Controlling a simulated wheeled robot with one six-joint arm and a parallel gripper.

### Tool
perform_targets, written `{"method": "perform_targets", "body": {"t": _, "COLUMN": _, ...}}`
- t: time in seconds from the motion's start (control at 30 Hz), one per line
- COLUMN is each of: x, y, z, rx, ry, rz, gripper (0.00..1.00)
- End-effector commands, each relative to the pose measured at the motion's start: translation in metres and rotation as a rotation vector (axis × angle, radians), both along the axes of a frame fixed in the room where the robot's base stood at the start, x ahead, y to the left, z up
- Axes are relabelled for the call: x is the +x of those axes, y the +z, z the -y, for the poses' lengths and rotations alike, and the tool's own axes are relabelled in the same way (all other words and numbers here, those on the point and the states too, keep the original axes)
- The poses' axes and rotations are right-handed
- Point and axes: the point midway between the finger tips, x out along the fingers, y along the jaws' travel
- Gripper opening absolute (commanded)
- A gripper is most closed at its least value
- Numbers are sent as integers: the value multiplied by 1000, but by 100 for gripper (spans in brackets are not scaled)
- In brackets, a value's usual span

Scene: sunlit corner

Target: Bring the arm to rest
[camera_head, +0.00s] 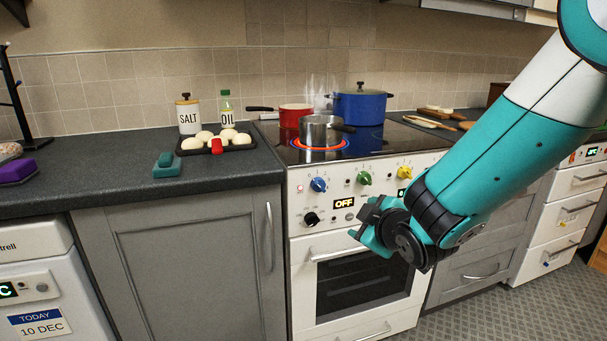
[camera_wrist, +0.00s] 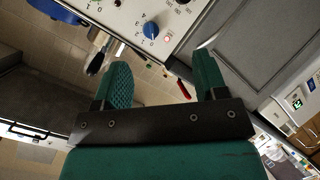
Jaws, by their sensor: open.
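My gripper (camera_head: 372,228) is at the end of my teal and white arm, in front of the white stove (camera_head: 352,285) near its oven door. In the wrist view my gripper (camera_wrist: 163,85) shows two teal fingers spread apart with nothing between them. The stove's control panel, with a blue knob (camera_wrist: 151,30), lies beyond the fingers in that view. My arm reaches in from the upper right of the head view and hides part of the stove's right side and the drawers behind it.
A steel pot (camera_head: 320,131) stands on a glowing red burner, with steam above. A red pan (camera_head: 294,114) and a blue pot (camera_head: 361,108) stand behind. A black tray (camera_head: 245,143) of white rounded items lies on the left counter (camera_head: 120,183). The floor (camera_head: 470,322) at lower right is clear.

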Motion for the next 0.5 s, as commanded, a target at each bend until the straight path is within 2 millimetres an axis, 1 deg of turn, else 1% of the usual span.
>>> {"method": "perform_targets", "body": {"t": 0.03, "x": -17, "y": 8, "z": 2, "rx": 89, "ry": -35, "rz": -106, "gripper": 66}}
{"method": "perform_targets", "body": {"t": 0.07, "x": -29, "y": 10, "z": 2, "rx": 139, "ry": -53, "rz": -180, "gripper": 66}}
{"method": "perform_targets", "body": {"t": 0.1, "x": -47, "y": 12, "z": 0, "rx": 199, "ry": -74, "rz": -278, "gripper": 66}}
{"method": "perform_targets", "body": {"t": 0.17, "x": -76, "y": 16, "z": -4, "rx": 279, "ry": -99, "rz": -424, "gripper": 66}}
{"method": "perform_targets", "body": {"t": 0.2, "x": -97, "y": 19, "z": -6, "rx": 321, "ry": -112, "rz": -519, "gripper": 66}}
{"method": "perform_targets", "body": {"t": 0.33, "x": -164, "y": 30, "z": -13, "rx": 399, "ry": -138, "rz": -785, "gripper": 66}}
{"method": "perform_targets", "body": {"t": 0.4, "x": -197, "y": 36, "z": -15, "rx": 411, "ry": -147, "rz": -900, "gripper": 66}}
{"method": "perform_targets", "body": {"t": 0.47, "x": -224, "y": 41, "z": -15, "rx": 410, "ry": -154, "rz": -989, "gripper": 66}}
{"method": "perform_targets", "body": {"t": 0.5, "x": -240, "y": 44, "z": -14, "rx": 404, "ry": -158, "rz": -1042, "gripper": 66}}
